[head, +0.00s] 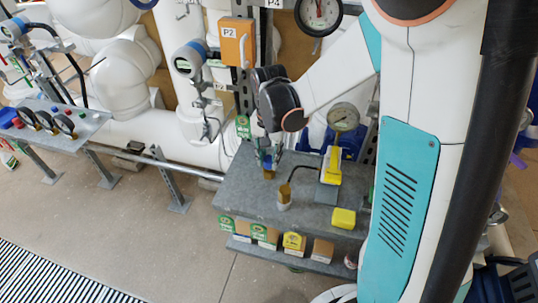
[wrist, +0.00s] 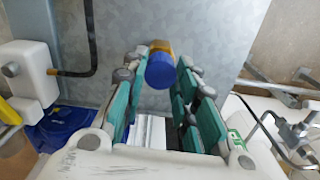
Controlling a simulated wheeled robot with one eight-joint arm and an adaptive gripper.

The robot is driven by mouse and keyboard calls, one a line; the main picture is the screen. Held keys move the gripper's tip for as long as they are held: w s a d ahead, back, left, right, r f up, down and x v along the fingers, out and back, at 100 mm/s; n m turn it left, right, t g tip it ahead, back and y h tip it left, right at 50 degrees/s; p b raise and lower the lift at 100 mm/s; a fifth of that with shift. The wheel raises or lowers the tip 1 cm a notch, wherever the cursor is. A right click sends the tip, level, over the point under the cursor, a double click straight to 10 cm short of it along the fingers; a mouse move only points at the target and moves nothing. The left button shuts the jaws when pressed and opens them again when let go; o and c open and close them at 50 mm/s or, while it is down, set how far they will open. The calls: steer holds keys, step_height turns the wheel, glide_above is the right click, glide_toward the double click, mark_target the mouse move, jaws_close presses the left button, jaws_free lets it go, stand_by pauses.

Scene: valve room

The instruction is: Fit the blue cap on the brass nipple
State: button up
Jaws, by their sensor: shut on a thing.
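My gripper (head: 268,155) points down over the grey bench, with its teal fingers on both sides of the blue cap (wrist: 160,71). It is shut on the cap near the fingertips (wrist: 158,75). The brass nipple (head: 269,174) shows just below the cap in the head view. In the wrist view the brass (wrist: 160,46) shows just beyond the cap, partly hidden by it. I cannot tell whether the cap is seated on the nipple or only close above it. The fingers hide most of the cap in the head view.
The grey bench (head: 240,190) carries a brass fitting on a white base (head: 284,196), a yellow-and-white device with a black hose (head: 331,165), and a yellow block (head: 343,218). A gauge (head: 344,117) stands behind. Pipes and an orange P2 box (head: 237,42) are near my arm.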

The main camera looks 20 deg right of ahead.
steer(key=shift+f, duration=0.2)
stand_by(0.5)
steer(key=shift+f+b, duration=0.35)
steer(key=shift+b, duration=0.05)
steer(key=o, duration=1)
steer(key=shift+c, duration=0.2)
steer(key=shift+r, duration=0.1)
